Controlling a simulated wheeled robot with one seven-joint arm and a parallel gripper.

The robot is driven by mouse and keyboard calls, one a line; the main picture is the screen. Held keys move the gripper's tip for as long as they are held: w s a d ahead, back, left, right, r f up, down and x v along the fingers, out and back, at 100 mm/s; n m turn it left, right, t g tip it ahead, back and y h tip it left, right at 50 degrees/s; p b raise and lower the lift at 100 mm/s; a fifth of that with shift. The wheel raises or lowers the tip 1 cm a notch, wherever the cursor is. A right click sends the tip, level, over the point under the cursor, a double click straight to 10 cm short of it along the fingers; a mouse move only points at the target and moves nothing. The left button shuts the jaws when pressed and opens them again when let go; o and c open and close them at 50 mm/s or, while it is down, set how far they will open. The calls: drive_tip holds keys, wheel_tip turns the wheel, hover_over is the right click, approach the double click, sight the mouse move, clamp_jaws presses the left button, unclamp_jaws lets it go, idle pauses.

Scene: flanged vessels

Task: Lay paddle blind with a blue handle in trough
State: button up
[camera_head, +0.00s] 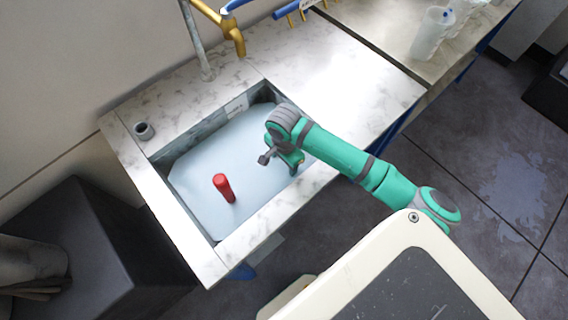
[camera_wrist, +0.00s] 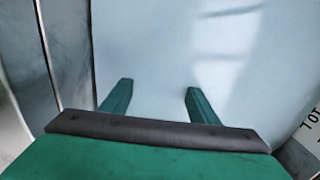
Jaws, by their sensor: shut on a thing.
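The trough (camera_head: 205,128) is a rectangular basin sunk in a pale marble counter, with a smooth light blue surface filling its inside. My gripper (camera_head: 294,168) is over the right part of the trough, pointing down. In the wrist view its two green fingers (camera_wrist: 158,98) stand apart above the light blue surface. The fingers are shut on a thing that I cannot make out. I see no blue handle for certain; a paddle blind is not clear in either view.
A brass tap (camera_head: 233,38) and a grey pipe (camera_head: 196,40) stand behind the trough. A small grey cup-like fitting (camera_head: 144,130) is at the counter's left corner. Clear vessels (camera_head: 430,35) stand on the far right counter. The counter (camera_head: 330,75) behind my arm is clear.

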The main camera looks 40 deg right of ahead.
drive_tip(key=shift+w, duration=0.1)
drive_tip(key=o, duration=1.7)
drive_tip(key=shift+d, duration=0.1)
drive_tip(key=shift+c, duration=0.2)
wheel_tip(320, 180, up, 11)
drive_tip(key=shift+f, duration=0.1)
